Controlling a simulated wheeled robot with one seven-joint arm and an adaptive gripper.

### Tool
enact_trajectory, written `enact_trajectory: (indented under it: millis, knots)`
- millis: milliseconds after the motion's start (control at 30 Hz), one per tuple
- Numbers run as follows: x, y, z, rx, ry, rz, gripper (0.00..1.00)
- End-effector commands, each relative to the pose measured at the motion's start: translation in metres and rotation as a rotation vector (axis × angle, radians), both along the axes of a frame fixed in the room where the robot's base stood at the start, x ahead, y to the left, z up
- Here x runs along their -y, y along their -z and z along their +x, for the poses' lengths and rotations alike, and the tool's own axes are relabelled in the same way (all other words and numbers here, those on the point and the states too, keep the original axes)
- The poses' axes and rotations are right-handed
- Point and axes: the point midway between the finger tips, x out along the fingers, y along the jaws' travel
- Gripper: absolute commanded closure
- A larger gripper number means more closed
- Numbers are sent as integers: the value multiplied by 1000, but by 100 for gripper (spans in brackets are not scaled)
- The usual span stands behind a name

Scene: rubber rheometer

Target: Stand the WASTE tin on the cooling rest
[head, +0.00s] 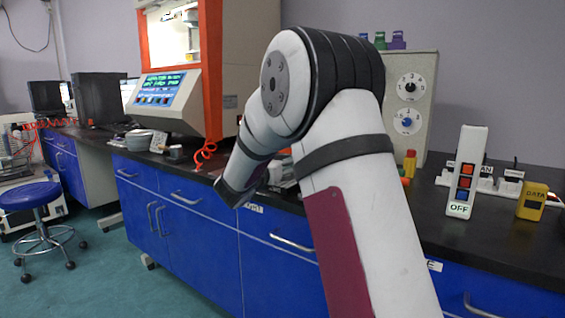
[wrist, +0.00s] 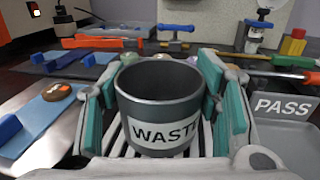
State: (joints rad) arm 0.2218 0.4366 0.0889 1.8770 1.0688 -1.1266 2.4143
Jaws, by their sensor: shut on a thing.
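The WASTE tin (wrist: 160,104) is a dark grey, open-topped round tin with a white label, upright in the middle of the wrist view. My gripper (wrist: 160,88) is shut on it, with teal-padded fingers against its left and right sides. Its inside looks empty. A slatted rack with pale bars (wrist: 118,142), which looks like the cooling rest, lies directly under and around the tin. I cannot tell whether the tin's base touches the bars. In the head view my own arm hides the tin and the rack.
A grey PASS tray (wrist: 288,136) lies close on the right. An orange-handled tool (wrist: 285,74) and coloured blocks (wrist: 293,42) are behind it. A blue strip with a brown disc (wrist: 56,92) lies left. An OFF switch stand (head: 465,172) and yellow DATA block (head: 533,201) stand on the right bench.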

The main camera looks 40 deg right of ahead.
Motion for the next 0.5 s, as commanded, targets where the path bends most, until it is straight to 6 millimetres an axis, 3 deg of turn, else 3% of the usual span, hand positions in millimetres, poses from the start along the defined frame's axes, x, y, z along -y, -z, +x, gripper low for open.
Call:
enact_trajectory:
  millis: [100,133,200,500]
  knots:
    - [0,2,0,1,0,0,73]
    - [0,3,0,0,0,0,41]
    - [0,2,0,0,0,0,25]
    - [0,2,0,0,0,0,23]
